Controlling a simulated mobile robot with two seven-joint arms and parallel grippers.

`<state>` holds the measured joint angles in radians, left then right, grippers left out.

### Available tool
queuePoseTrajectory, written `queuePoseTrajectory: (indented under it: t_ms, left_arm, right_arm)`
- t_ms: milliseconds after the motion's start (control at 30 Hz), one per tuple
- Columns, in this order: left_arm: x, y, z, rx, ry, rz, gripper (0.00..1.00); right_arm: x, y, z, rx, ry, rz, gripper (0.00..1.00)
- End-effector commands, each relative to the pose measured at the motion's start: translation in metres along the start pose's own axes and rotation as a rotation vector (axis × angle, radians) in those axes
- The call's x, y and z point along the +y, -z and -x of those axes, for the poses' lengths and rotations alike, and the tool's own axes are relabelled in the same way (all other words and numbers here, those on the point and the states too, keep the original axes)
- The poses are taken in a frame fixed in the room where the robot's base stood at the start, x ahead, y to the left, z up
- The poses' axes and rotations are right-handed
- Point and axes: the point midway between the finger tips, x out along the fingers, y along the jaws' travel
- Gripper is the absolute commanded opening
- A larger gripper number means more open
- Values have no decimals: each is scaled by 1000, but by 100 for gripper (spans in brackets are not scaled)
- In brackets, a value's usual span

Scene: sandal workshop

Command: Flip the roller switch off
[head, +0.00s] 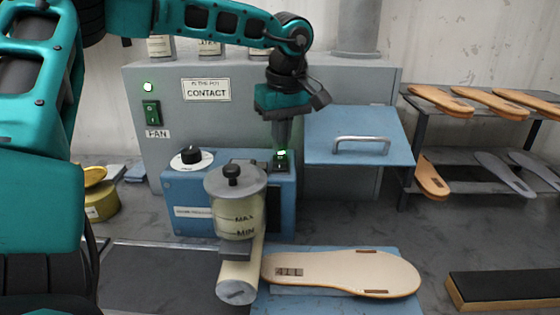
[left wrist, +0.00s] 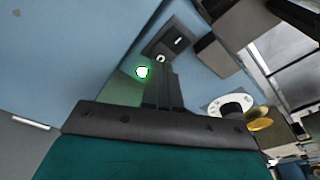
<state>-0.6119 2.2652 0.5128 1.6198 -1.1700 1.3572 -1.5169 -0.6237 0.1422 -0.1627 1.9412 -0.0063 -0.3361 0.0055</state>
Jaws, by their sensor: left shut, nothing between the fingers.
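The blue roller box (head: 185,192) stands on the bench with a gluing roller and a jar (head: 236,210) in front of it. Its black switch (head: 281,168) is at the right end of the top, beside a lit green lamp (head: 282,153). In the left wrist view the switch (left wrist: 178,41) shows a white mark, and the lamp (left wrist: 142,72) glows green. My left gripper (head: 281,146) points down, shut and empty, with its tips right by the switch and partly covering it. I cannot tell whether they touch. My right gripper is out of view.
A black knob (head: 191,155) sits left on the box. A sandal sole (head: 340,272) lies in front, and a rack (head: 410,150) of soles stands at right.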

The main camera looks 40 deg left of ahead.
Motion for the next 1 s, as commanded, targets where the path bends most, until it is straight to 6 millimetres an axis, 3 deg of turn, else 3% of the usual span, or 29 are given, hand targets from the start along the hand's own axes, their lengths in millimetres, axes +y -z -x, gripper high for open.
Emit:
queuePoseTrajectory:
  t_ms: [1000]
  left_arm:
    - [0, -2, -14, 0, 0, 0, 0]
  right_arm:
    - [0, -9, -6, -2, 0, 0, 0]
